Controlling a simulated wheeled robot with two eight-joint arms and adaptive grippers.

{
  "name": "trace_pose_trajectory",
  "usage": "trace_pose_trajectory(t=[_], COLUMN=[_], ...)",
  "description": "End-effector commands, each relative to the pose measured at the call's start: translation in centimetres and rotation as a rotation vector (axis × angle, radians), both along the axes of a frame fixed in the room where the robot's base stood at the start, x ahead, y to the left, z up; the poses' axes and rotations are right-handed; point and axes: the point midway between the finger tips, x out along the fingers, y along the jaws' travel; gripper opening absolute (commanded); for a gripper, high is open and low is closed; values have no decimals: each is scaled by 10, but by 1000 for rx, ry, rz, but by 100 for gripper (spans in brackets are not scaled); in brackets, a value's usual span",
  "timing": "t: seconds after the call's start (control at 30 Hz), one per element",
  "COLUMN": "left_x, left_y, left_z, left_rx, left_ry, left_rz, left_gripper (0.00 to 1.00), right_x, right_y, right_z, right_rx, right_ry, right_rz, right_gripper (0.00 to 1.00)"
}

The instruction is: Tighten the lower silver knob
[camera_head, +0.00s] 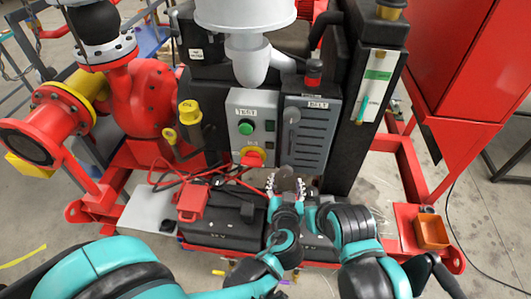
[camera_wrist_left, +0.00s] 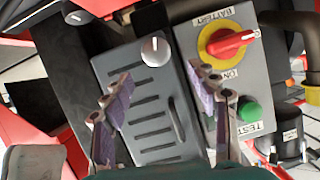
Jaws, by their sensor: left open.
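A round silver knob (camera_wrist_left: 155,51) with a white pointer line sits on a grey slotted panel (camera_wrist_left: 140,85) in the left wrist view. The panel also shows in the head view (camera_head: 306,150). My left gripper (camera_head: 285,188) is in front of the lower end of this panel. In the left wrist view its fingers (camera_wrist_left: 163,108) are spread apart with nothing between the pads, and the knob shows beyond them, not touched.
Beside the panel is a control box with a green button (camera_head: 245,127) and a red switch on a yellow ring (camera_head: 251,157). Red cables (camera_head: 185,180) and a black battery (camera_head: 222,218) lie left of my gripper. An orange bin (camera_head: 431,232) is at right.

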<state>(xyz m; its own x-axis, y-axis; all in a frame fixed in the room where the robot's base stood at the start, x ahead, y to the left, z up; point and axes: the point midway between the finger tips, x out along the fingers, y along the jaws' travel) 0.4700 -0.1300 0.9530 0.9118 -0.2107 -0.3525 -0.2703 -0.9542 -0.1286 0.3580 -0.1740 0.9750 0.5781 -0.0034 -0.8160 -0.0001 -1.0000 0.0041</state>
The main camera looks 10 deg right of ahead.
Motion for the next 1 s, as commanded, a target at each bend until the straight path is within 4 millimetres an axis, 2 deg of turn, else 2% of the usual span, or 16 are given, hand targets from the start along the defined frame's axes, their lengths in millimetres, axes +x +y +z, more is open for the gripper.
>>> trace_pose_trajectory(t=[0.03,0.13,0.6,0.97,1.0], left_x=[-9,-12,49,56,56], left_y=[-3,-4,-17,-19,-19], left_z=[0,-5,-31,-33,-33], left_rx=[-5,-8,-8,-7,-7], left_ry=[19,37,37,36,36], left_rz=[-1,5,7,5,5], left_gripper=[59,59,59,59,54], right_x=[0,-1,-1,0,0], right_y=[0,0,0,0,0], right_z=[1,0,-19,-19,-19], right_rx=[0,0,0,0,0], right_ry=[0,1,0,0,0], right_rz=[0,0,0,0,0], right_gripper=[0,0,0,0,0])
